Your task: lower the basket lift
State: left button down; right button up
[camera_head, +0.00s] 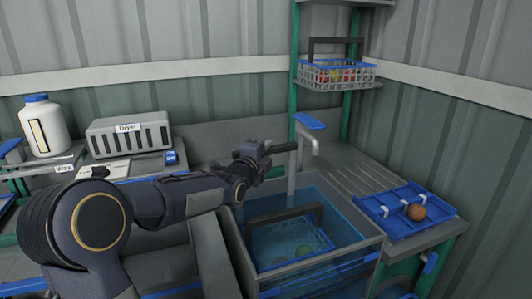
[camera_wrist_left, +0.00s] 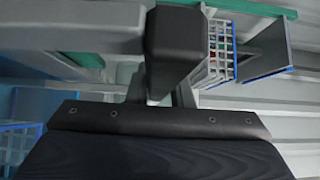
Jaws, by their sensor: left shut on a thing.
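My left gripper (camera_head: 264,157) is above the back left of the water tank (camera_head: 243,268), shut on a dark handle (camera_head: 286,147) beside the grey tap. In the left wrist view a dark block (camera_wrist_left: 178,48), apparently this handle, stands straight ahead of the gripper; the fingers are mostly hidden. A blue-rimmed basket (camera_head: 330,244) with a dark upright frame sits low in the tank, with a few green fruits in it. I cannot tell how the handle joins the basket. My right gripper is not in view.
A white basket (camera_head: 336,75) with red fruit stands on a shelf at the back. A blue tray (camera_head: 377,219) with one orange-red tomato (camera_head: 416,212) lies right of the tank. A dryer box (camera_head: 130,137) and a white bottle (camera_head: 45,132) stand at left.

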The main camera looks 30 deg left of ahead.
pick_arm(q)
notch_tip(320, 180, down, 6)
jog(key=b, duration=0.4)
jog(key=shift+f+b, duration=0.25)
jog(key=shift+b, duration=0.05)
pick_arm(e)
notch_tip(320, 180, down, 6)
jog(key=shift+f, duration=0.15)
pick_arm(q)
jog(key=shift+f, duration=0.1)
jog(key=c, duration=1.3)
grip_release()
jog(key=shift+r, duration=0.2)
